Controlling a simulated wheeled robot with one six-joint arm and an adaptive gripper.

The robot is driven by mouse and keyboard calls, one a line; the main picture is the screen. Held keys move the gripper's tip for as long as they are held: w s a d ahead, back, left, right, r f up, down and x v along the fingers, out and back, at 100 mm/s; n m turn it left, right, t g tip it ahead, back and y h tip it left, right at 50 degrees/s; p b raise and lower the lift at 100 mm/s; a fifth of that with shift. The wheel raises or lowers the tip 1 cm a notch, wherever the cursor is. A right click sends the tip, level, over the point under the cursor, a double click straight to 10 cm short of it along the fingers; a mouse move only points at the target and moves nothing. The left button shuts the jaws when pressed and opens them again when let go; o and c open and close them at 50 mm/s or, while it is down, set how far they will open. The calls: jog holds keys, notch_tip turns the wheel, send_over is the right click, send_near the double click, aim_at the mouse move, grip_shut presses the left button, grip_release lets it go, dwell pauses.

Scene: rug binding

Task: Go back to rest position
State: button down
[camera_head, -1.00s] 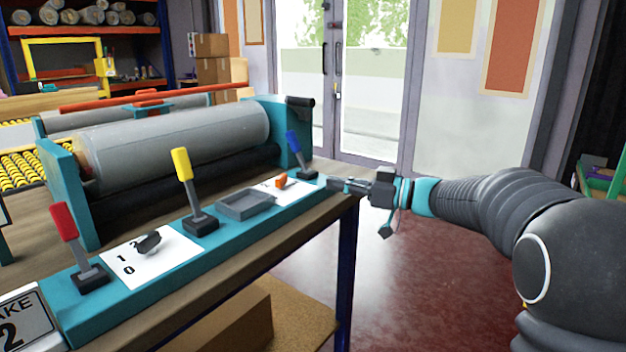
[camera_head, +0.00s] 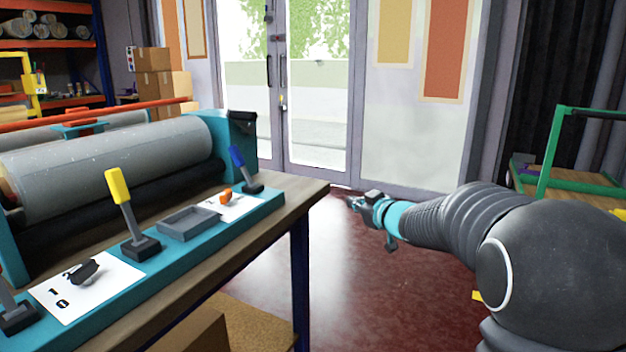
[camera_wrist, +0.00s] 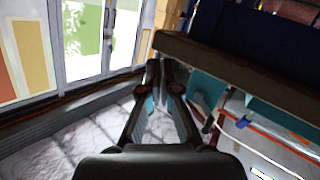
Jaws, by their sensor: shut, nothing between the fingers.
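My gripper (camera_head: 354,201) is in the middle of the head view, to the right of the workbench (camera_head: 292,200) and clear of its edge. It is shut and empty, over the dark red floor. In the wrist view my gripper (camera_wrist: 153,66) has its fingertips together, with the bench edge close by at the upper right. My arm reaches in from the right of the head view.
The bench carries a grey roller machine (camera_head: 110,160), a yellow lever (camera_head: 122,205), a blue lever (camera_head: 240,165), a grey tray (camera_head: 188,223) and an orange switch (camera_head: 226,196). Glass doors (camera_head: 318,110) stand behind. A green-framed cart (camera_head: 555,150) is at right. Open floor (camera_head: 350,280) lies between.

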jog(key=s+d+f+m+g+h, duration=0.35)
jog(key=s+d+h, duration=0.2)
jog(key=s, duration=0.35)
jog(key=s+d+f+m+g+h, duration=0.2)
jog(key=s+d+f+m+h, duration=0.15)
jog(key=s+d, duration=0.45)
jog(key=s+a+f+m+g+y, duration=0.1)
jog(key=s+a, duration=0.3)
jog(key=s, duration=0.9)
jog(key=s+a+f+g, duration=0.1)
jog(key=s+a, duration=0.3)
jog(key=s, duration=1)
jog(key=shift+s+m+g+y, duration=0.2)
jog(key=shift+m+g+y, duration=0.2)
jog(key=shift+g, duration=0.05)
jog(key=shift+a, duration=0.1)
